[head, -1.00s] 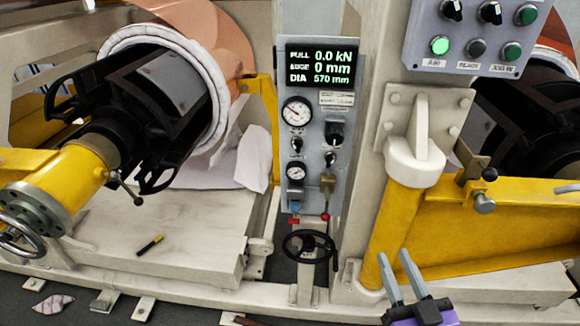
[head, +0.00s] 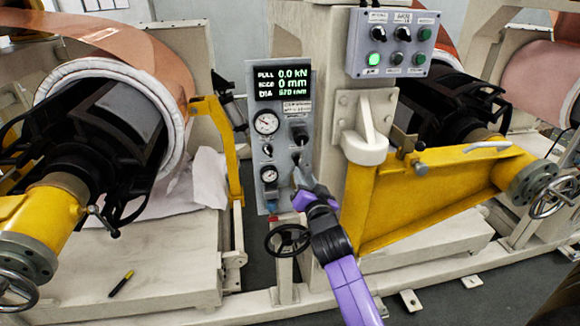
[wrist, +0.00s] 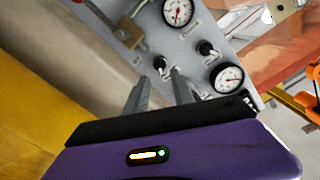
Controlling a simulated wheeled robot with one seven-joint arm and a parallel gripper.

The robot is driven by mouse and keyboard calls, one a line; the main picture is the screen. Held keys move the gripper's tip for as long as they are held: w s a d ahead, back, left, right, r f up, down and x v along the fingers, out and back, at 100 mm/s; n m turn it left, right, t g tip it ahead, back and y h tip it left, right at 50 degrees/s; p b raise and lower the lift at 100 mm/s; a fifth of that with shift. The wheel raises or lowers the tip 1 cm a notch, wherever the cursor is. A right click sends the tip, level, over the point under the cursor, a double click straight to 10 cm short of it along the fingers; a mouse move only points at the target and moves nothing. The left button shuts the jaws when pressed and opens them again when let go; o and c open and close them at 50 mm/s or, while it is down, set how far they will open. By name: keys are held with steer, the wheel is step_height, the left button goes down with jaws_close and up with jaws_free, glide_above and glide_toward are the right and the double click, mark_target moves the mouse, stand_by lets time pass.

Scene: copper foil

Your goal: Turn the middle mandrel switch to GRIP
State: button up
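A grey control panel (head: 283,80) stands on the post in the middle of the head view. It carries black knobs, two gauges and a display, with lettering on the knobs too small to read. My gripper (head: 299,175) is in front of its lower right part. In the wrist view a small black knob (wrist: 160,65) shows just past and between my fingertips (wrist: 161,73), which are apart with nothing held. I cannot tell whether they touch it. Another black knob (wrist: 207,48) lies between the two gauges. Which knob is the mandrel switch cannot be read.
A brass valve (wrist: 128,28) is beside the small knob. A second switch box (head: 390,47) with black knobs and green buttons is above right. A yellow arm (head: 430,190) stands right of the panel, a black handwheel (head: 288,240) below it, and a copper roll (head: 110,45) to the left.

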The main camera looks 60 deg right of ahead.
mark_target(299, 162)
steer(key=p+x, duration=0.1)
steer(key=x, duration=0.6)
steer(key=shift+w+d+p, duration=0.1)
steer(key=shift+w+p, duration=0.05)
steer(key=shift+p, duration=0.25)
steer(key=shift+c, duration=0.4)
jaws_close()
